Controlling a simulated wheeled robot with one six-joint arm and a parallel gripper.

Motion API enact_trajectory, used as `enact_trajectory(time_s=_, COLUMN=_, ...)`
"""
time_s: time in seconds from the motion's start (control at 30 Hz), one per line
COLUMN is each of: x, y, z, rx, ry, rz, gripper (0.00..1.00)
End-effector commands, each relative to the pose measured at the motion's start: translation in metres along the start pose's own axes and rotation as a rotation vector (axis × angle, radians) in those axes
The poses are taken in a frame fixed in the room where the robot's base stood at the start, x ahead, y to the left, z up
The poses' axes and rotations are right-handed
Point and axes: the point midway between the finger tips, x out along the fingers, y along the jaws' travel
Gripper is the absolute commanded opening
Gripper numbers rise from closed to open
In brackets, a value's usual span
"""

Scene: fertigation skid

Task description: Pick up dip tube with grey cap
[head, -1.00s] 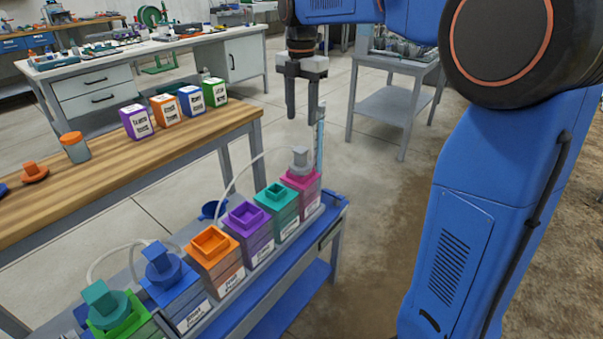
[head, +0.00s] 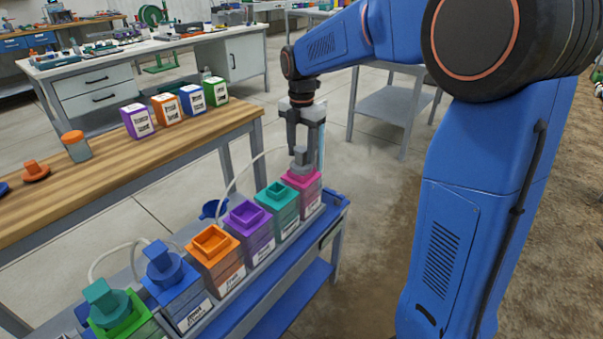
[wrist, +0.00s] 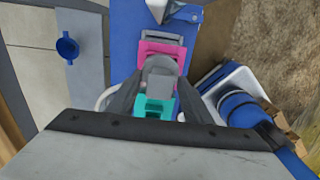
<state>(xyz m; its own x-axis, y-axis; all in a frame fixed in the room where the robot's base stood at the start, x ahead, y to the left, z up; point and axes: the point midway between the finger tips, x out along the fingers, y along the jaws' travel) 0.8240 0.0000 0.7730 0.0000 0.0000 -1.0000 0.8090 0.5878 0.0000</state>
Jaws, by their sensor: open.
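The dip tube's grey cap (head: 301,158) sits on the pink-topped container (head: 306,184) at the far end of the blue cart's row. A pale hose runs from the cap to the left. My gripper (head: 301,150) points down, open, with its fingers at the cap. In the wrist view the grey cap (wrist: 160,72) lies between the two dark fingers (wrist: 153,95). I cannot tell whether the fingers touch it. The tube below the cap is hidden in the container.
Teal (head: 279,193), purple (head: 249,217) and orange (head: 213,243) open-necked containers stand beside it. Blue (head: 162,260) and green (head: 112,310) containers have capped tops. A blue cup-like piece (wrist: 67,48) hangs left of the row. A wooden bench (head: 120,150) stands left.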

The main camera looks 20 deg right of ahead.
Motion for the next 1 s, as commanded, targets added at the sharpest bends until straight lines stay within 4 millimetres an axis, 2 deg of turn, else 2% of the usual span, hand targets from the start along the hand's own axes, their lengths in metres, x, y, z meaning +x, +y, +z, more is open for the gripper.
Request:
enact_trajectory(time_s=0.13, x=0.009, y=0.000, z=0.000, rx=0.000, ry=0.000, rz=0.000, gripper=0.45)
enact_trajectory(time_s=0.33, x=0.009, y=0.000, z=0.000, rx=0.000, ry=0.000, rz=0.000, gripper=0.45)
enact_trajectory(time_s=0.37, x=0.009, y=0.000, z=0.000, rx=0.000, ry=0.000, rz=0.000, gripper=0.43)
enact_trajectory(time_s=0.5, x=0.009, y=0.000, z=0.000, rx=0.000, ry=0.000, rz=0.000, gripper=0.09)
enact_trajectory(time_s=0.53, x=0.009, y=0.000, z=0.000, rx=0.000, ry=0.000, rz=0.000, gripper=0.02)
enact_trajectory(time_s=0.57, x=0.009, y=0.000, z=0.000, rx=0.000, ry=0.000, rz=0.000, gripper=0.00)
enact_trajectory(time_s=0.87, x=0.006, y=0.000, z=0.000, rx=0.000, ry=0.000, rz=0.001, gripper=0.00)
enact_trajectory(time_s=1.0, x=-0.008, y=0.000, z=0.000, rx=0.000, ry=-0.001, rz=0.003, gripper=0.00)
